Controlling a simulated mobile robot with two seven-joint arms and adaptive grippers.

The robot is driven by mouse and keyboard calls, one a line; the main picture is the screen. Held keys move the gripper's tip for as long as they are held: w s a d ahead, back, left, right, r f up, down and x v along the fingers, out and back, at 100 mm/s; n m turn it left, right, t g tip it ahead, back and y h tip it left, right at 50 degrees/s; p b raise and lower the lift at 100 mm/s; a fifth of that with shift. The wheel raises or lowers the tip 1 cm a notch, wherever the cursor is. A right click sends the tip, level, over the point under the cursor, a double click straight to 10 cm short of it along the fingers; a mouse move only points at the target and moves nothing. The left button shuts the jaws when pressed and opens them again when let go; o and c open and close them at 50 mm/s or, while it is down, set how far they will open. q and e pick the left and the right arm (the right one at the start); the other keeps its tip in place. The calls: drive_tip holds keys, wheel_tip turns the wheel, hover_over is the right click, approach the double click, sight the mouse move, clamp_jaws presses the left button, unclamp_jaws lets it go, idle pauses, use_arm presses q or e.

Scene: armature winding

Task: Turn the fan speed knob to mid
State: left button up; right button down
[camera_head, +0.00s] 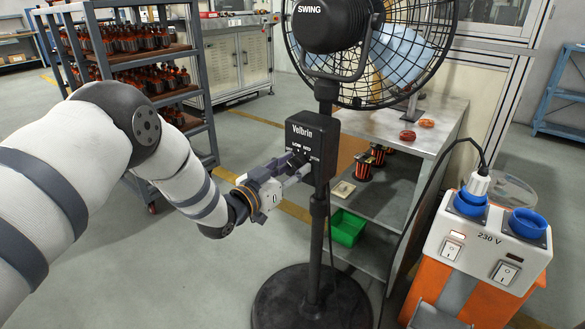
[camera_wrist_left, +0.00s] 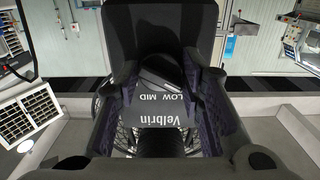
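The fan's black control box (camera_head: 312,143) carries the name Velbrin and speed labels, and stands on the fan's pole. In the head view my left gripper (camera_head: 297,164) is at the lower front of this box and hides the knob there. In the left wrist view the box face (camera_wrist_left: 160,116) appears upside down, with LOW and MID readable. The dark fan speed knob (camera_wrist_left: 163,72) lies between the two fingertips of my left gripper (camera_wrist_left: 163,80). The fingers are apart on both sides of it; whether they touch it is unclear. The knob's pointer cannot be read. My right gripper is out of view.
The fan head (camera_head: 335,25) and its wire cage sit above the box; the round base (camera_head: 312,297) is on the floor. A grey bench (camera_head: 425,125) stands behind, with a green bin (camera_head: 347,228) below. A 230 V socket box (camera_head: 487,238) is at right.

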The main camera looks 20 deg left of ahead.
use_arm(q)
drive_tip(key=shift+m, duration=0.3)
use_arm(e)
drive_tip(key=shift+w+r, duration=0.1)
use_arm(q)
drive_tip(key=m, duration=0.3)
drive_tip(key=shift+r+p, duration=0.1)
drive_tip(key=shift+p, duration=0.3)
drive_tip(key=m, duration=0.4)
drive_tip(key=shift+m+p, duration=0.3)
drive_tip(key=shift+p, duration=0.05)
drive_tip(key=m, duration=0.4)
drive_tip(key=shift+m, duration=1.7)
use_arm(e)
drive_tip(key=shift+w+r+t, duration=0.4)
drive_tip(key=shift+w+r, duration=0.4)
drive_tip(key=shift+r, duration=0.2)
use_arm(q)
drive_tip(key=shift+p, duration=0.3)
drive_tip(key=o, duration=1.2)
